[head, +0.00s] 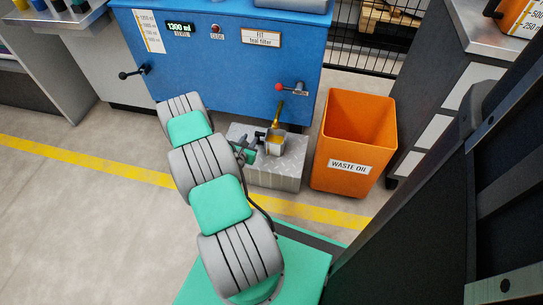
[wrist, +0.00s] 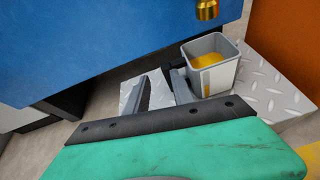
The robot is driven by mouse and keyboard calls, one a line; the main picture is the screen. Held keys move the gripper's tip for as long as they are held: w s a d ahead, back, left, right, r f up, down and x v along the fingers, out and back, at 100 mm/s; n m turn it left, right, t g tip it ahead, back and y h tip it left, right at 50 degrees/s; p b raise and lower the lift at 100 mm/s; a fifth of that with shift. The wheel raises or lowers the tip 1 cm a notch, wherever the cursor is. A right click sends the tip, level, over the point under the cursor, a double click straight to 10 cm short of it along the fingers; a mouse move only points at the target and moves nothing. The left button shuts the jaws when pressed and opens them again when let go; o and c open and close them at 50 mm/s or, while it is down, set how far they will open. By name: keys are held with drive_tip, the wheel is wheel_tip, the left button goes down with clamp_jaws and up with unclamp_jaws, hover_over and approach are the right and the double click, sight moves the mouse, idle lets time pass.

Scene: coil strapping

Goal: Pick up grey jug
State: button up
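The grey jug (head: 274,147) stands upright on the metal diamond-plate step (head: 285,178), below a brass spout (head: 279,106). In the wrist view the jug (wrist: 226,76) shows amber liquid inside and a dark handle on its left side. My gripper (head: 249,148) is just left of the jug, at about handle height. In the wrist view my gripper (wrist: 160,84) has its two fingers apart, with bare plate visible between them. The right finger is close to the handle; whether they touch cannot be told.
A blue machine (head: 230,60) with a red-knobbed lever (head: 283,88) stands right behind the step. An orange waste-oil bin (head: 350,167) is close on the right. A grey cabinet (head: 447,100) is farther right. The floor at left is clear.

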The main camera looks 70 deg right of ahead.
sight(258, 144)
drive_tip(key=shift+n, duration=0.9)
drive_tip(key=f, duration=0.1)
drive_tip(key=s+f, duration=0.1)
drive_tip(key=f, duration=0.2)
drive_tip(key=shift+s+d+f+b, duration=0.1)
drive_tip(key=shift+s+d+b, duration=0.2)
drive_tip(key=shift+b, duration=0.1)
drive_tip(key=b+x, duration=0.1)
drive_tip(key=x, duration=0.1)
drive_tip(key=b+x, duration=0.1)
drive_tip(key=x, duration=0.1)
drive_tip(key=b+x, duration=0.1)
drive_tip(key=x, duration=0.1)
drive_tip(key=shift+w+d, duration=0.3)
drive_tip(key=shift+d, duration=0.05)
drive_tip(key=shift+r, duration=0.25)
drive_tip(key=shift+c, duration=0.4)
clamp_jaws()
